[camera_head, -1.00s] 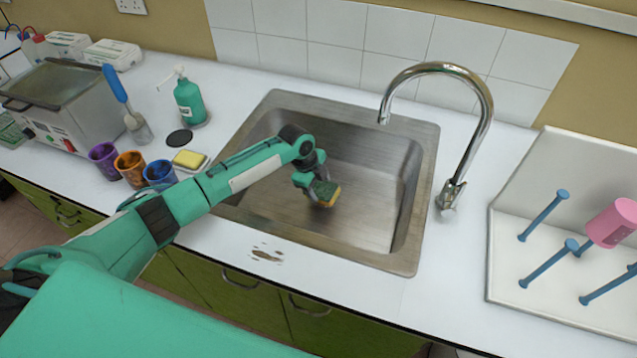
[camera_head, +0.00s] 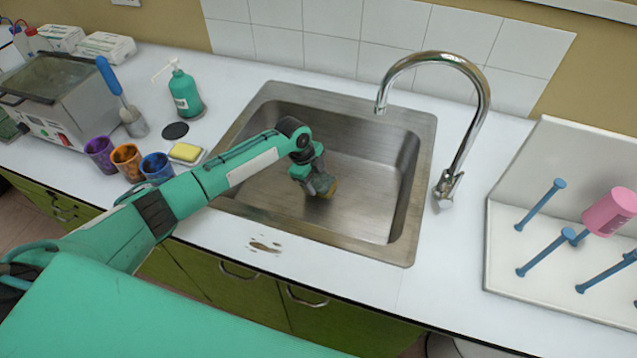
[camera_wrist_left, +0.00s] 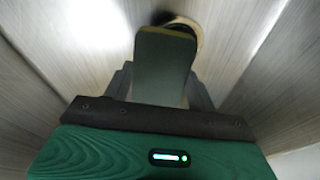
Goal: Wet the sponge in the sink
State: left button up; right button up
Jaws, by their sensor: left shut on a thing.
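My left gripper (camera_head: 318,187) is down inside the steel sink (camera_head: 377,150), near its middle. It is shut on a sponge (camera_head: 329,190), whose yellowish edge shows at the fingertips. In the left wrist view the sponge (camera_wrist_left: 165,65) shows its dark green side between the two fingers of the gripper (camera_wrist_left: 163,85). Behind its far end is a round drain (camera_wrist_left: 186,30) in the sink floor. The chrome faucet (camera_head: 468,135) stands at the sink's right, its spout over the basin's back right part. No running water shows. My right gripper is not in view.
A yellow sponge (camera_head: 186,152) on a small dish, several coloured cups (camera_head: 127,160) and a green soap bottle (camera_head: 185,95) stand left of the sink. A white rack (camera_head: 510,250) with blue pegs and a pink cup (camera_head: 610,212) stands right. A brown stain (camera_head: 264,245) marks the front counter.

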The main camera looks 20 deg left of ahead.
pick_arm(q)
jog(key=shift+r+p, duration=1.45)
jog(key=shift+r, duration=0.5)
notch_tip(320, 180, up, 7)
jog(key=p, duration=0.6)
notch_tip(320, 180, up, 6)
jog(key=p, duration=0.5)
send_over(321, 180)
jog(key=a, duration=0.1)
jog(key=shift+s+a+r+p, duration=0.1)
jog(key=shift+s+r+p, duration=0.05)
jog(key=shift+r+p, duration=0.15)
jog(key=shift+s+a+r+p, duration=0.1)
jog(key=shift+s+r+p, duration=0.05)
jog(key=shift+r, duration=0.25)
jog(key=shift+r, duration=0.15)
notch_tip(321, 180, up, 4)
jog(key=p, duration=0.3)
